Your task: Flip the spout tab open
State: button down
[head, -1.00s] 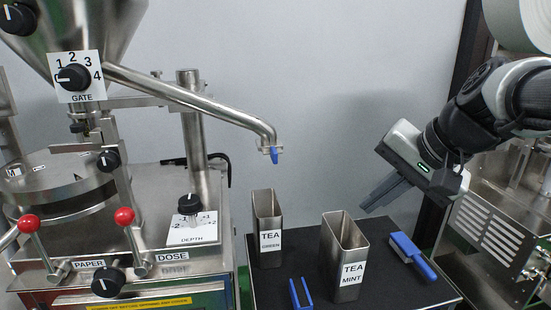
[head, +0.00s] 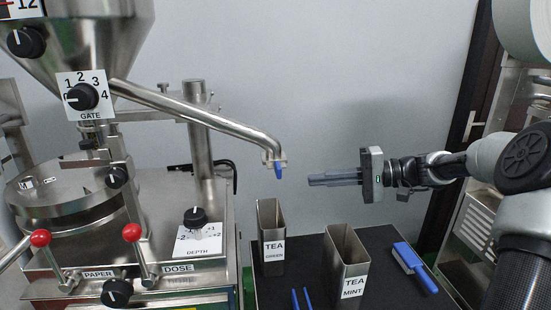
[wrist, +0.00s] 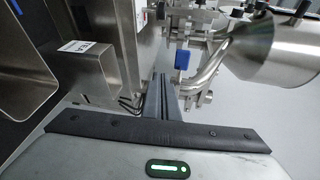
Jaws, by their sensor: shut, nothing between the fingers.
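The spout tab (head: 279,172) is a small blue piece hanging down at the end of the steel spout tube (head: 225,128). The tab also shows in the wrist view (wrist: 182,60), just beyond and slightly right of my fingertips. My gripper (head: 310,181) points left in the head view, with its fingers together and empty. Its tips are to the right of the tab and a little lower, with a visible gap between them. The fingers also show in the wrist view (wrist: 161,85), side by side.
The TEA GREEN tin (head: 271,238) and TEA MINT tin (head: 347,262) stand upright on the black mat (head: 385,290), below my gripper. A blue brush (head: 414,266) and blue tongs (head: 301,299) lie there too. The steel machine fills the left side. The air between gripper and tab is clear.

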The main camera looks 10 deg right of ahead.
aim_at(278, 170)
jog(key=shift+w+d+r+n+t+y, duration=0.15)
jog(key=shift+w+d+r+t+y, duration=0.15)
jog(key=shift+d+r+y, duration=0.25)
jog(key=shift+w+d+r+n+t+y, duration=0.2)
jog(key=shift+w+d+r+y, duration=0.15)
jog(key=shift+d+r, duration=0.3)
jog(key=shift+s+a, duration=0.1)
jog(key=x, duration=1)
jog(key=shift+p, duration=0.45)
jog(key=shift+f, duration=0.1)
